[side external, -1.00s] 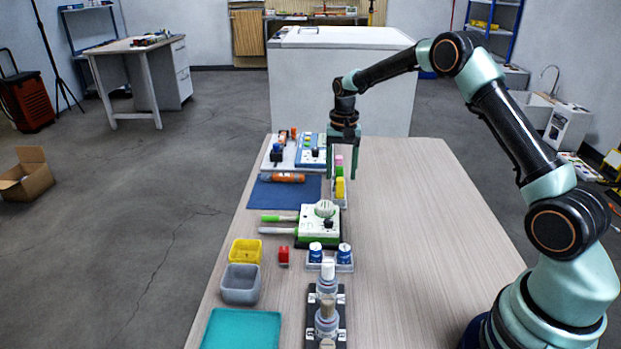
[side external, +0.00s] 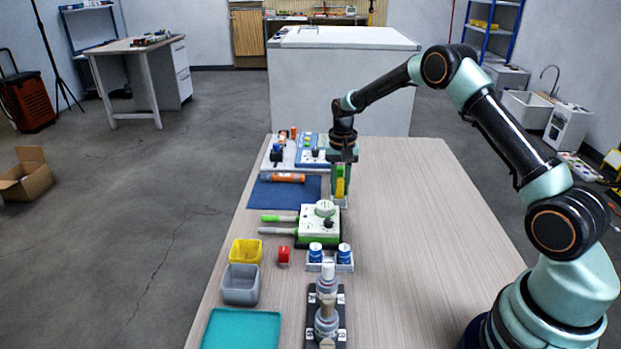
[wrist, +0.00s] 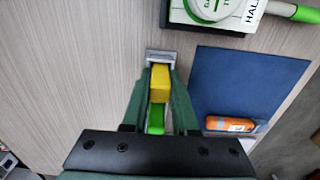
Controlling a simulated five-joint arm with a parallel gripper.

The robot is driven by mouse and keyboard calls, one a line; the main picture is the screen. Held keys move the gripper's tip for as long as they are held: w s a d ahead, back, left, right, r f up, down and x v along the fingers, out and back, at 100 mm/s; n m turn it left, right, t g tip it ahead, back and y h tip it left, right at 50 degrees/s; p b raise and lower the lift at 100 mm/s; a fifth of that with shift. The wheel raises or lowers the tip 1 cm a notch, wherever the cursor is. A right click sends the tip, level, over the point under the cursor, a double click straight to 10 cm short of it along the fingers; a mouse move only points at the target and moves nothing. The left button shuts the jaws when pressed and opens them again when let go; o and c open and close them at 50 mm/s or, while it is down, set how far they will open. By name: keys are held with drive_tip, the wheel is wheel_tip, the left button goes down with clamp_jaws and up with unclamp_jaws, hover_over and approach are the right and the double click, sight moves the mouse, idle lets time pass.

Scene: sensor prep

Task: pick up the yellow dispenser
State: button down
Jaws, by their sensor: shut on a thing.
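The yellow dispenser (side external: 340,187) stands upright in a small pale holder (side external: 340,203) at the right edge of the blue mat. My gripper (side external: 341,190) is lowered over it, with its fingers on either side. In the wrist view the yellow dispenser (wrist: 160,82) lies between the two green fingers of my gripper (wrist: 160,80), which are shut on it. A green item (wrist: 155,118) shows behind it in the same row. The holder's end (wrist: 160,56) shows just past the fingertips. The pink item of that row is hidden now.
A blue mat (side external: 265,195) with an orange cylinder (side external: 287,178) lies to the left. A white and green device (side external: 319,232) with handled tools stands nearer the camera. Behind are boards with small parts (side external: 308,158). The table's right side (side external: 430,220) is clear.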

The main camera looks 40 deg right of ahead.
sight(340, 179)
drive_tip(key=shift+r, duration=0.1)
wheel_tip(340, 179, up, 20)
idle(0.5)
drive_tip(key=c, duration=1.4)
unclamp_jaws()
clamp_jaws()
drive_tip(key=shift+s+a+f, duration=0.1)
drive_tip(key=shift+a+f, duration=1.85)
drive_tip(key=shift+f, duration=0.4)
drive_tip(key=shift+a+f, duration=1.95)
drive_tip(key=shift+f, duration=0.4)
drive_tip(key=shift+s+a+f, duration=0.1)
drive_tip(key=shift+a+f, duration=1.85)
drive_tip(key=shift+f, duration=0.4)
